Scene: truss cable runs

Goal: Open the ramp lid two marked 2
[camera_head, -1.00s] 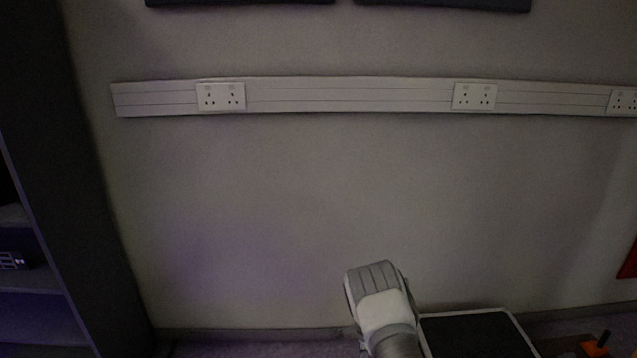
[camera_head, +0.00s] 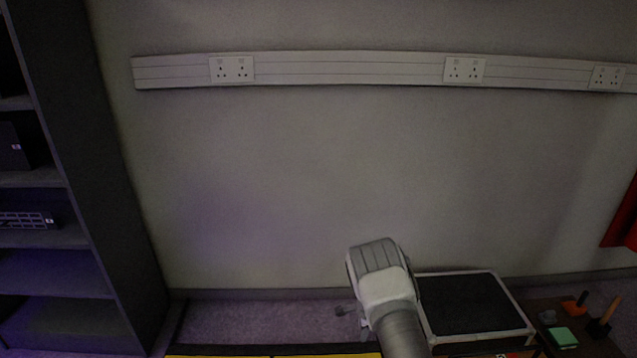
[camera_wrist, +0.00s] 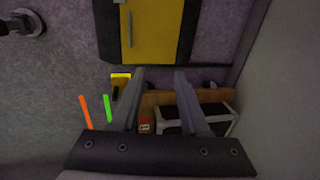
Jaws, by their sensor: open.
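A yellow ramp lid (camera_wrist: 158,32) in a black frame lies at the top of the wrist view, with a thin grey bar (camera_wrist: 129,28) on its left part. I cannot read a number on it, so I cannot tell which lid it is. In the head view yellow lids (camera_head: 225,356) show as a strip along the bottom edge, mostly cut off. My gripper (camera_wrist: 160,74) is open and empty, its two fingers apart, with the tips just short of the lid's near edge in the picture. I cannot tell its height above the lid.
A dark-topped step stool (camera_head: 470,302) stands right of my arm, near a brown surface with a green block (camera_head: 562,338) and orange-handled tools. A dark shelf unit (camera_head: 60,250) stands left. Orange (camera_wrist: 87,112) and green sticks show in the wrist view.

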